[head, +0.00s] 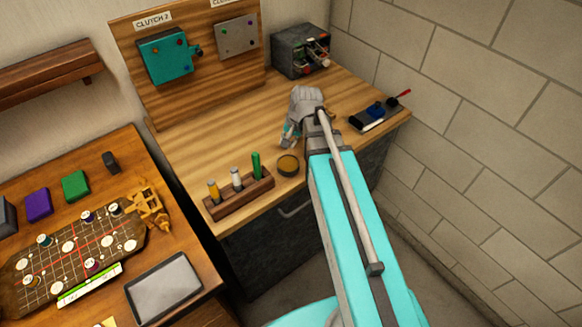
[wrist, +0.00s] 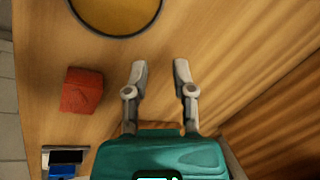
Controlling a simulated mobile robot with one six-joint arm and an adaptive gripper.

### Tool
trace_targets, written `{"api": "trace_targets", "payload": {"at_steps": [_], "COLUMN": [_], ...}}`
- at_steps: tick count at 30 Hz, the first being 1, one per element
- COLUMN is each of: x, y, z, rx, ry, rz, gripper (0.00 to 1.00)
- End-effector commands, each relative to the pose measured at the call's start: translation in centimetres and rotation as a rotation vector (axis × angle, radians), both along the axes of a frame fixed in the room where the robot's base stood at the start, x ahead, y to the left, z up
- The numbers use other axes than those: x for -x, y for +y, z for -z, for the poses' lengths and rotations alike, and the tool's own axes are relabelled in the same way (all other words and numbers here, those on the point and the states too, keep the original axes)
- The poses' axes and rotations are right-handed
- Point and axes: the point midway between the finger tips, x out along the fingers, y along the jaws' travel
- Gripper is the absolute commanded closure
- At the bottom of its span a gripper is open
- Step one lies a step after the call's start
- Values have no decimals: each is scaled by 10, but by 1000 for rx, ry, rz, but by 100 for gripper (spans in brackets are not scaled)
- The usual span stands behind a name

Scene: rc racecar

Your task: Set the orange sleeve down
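My gripper (wrist: 159,68) shows in the wrist view with its two fingers apart and nothing between them, above the bare wood bench top. In the head view my gripper (head: 290,138) is over the bench, behind the round dish. An orange-yellow cylinder (head: 213,191), which looks like the orange sleeve, stands upright at the left end of a wooden rack (head: 240,199). It is well to the left of my gripper and apart from it. A white cylinder (head: 237,179) and a green one (head: 256,165) stand in the same rack.
A round amber dish (head: 288,165) stands right of the rack; the wrist view shows it too (wrist: 117,8). A red block (wrist: 82,90) lies beside my fingers. A dark tray (head: 374,118) and a grey box (head: 301,50) are farther right and back.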

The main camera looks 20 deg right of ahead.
Motion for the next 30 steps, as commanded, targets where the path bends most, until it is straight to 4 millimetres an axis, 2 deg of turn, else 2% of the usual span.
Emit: {"api": "trace_targets", "payload": {"at_steps": [1, 3, 6, 10, 15, 30], "x": [25, 48, 73, 94, 102, 101], "y": [8, 14, 18, 20, 20, 20], "z": [2, 5, 7, 8, 8, 8], "rx": [51, 115, 189, 249, 275, 274], "ry": [13, 33, 62, 90, 106, 105], "rz": [-97, -225, -376, -507, -567, -567], "gripper": [67, 67, 67, 67, 67, 67]}}
